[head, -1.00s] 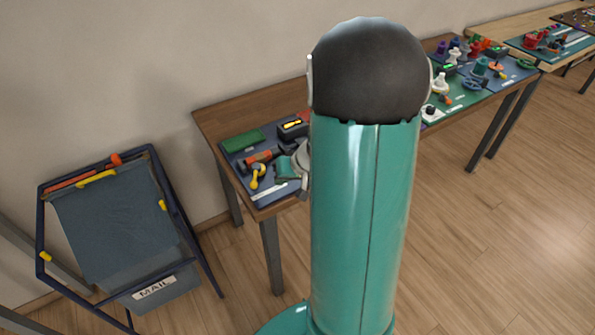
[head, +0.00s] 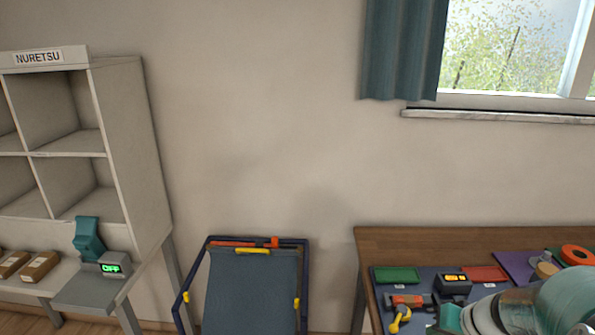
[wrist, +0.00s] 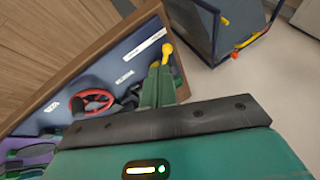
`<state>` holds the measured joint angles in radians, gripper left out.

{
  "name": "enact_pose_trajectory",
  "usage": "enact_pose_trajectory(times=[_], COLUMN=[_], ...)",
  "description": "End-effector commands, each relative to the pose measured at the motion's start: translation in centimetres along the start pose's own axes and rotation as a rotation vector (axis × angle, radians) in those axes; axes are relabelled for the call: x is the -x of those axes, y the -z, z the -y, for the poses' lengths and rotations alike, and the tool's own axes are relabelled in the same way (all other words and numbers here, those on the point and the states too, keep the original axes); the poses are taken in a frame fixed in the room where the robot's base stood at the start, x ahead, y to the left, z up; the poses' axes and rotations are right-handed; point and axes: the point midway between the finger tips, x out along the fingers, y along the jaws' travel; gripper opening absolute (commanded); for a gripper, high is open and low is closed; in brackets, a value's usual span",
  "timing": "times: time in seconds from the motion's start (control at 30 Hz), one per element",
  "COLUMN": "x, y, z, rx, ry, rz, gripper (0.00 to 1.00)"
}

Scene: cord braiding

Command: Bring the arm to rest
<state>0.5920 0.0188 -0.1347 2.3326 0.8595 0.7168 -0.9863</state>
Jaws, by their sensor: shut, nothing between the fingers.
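My gripper (wrist: 158,72) shows in the wrist view as two green fingers close together, reaching past a dark bar. They are shut and hold nothing. In that view the fingers are over the edge of the wooden table (wrist: 60,88) with its blue mat (wrist: 110,58); I cannot tell how high above it. In the head view my arm (head: 530,305) is folded low at the bottom right, in front of the table (head: 430,243), and covers part of the mat.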

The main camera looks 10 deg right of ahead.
Motion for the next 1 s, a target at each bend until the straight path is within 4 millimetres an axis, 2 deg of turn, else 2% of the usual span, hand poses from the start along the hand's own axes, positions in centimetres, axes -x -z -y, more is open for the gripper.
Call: enact_pose_trajectory(times=[0.03, 0.2, 0.3, 0.5, 0.6, 0.73, 1.0], x=[0.6, 3.0, 4.7, 8.3, 10.1, 11.8, 12.6], y=[-0.1, -2.2, -4.0, -7.8, -9.5, -10.9, -11.4], z=[2.0, 9.1, 12.5, 17.2, 18.6, 19.5, 19.6], rx=[0.036, 0.157, 0.227, 0.349, 0.396, 0.432, 0.439], ry=[0.006, -0.003, -0.028, -0.106, -0.153, -0.199, -0.226], rz=[0.010, 0.068, 0.091, 0.092, 0.067, 0.026, 0.001], gripper=[0.00, 0.00, 0.00, 0.00, 0.00, 0.00, 0.00])
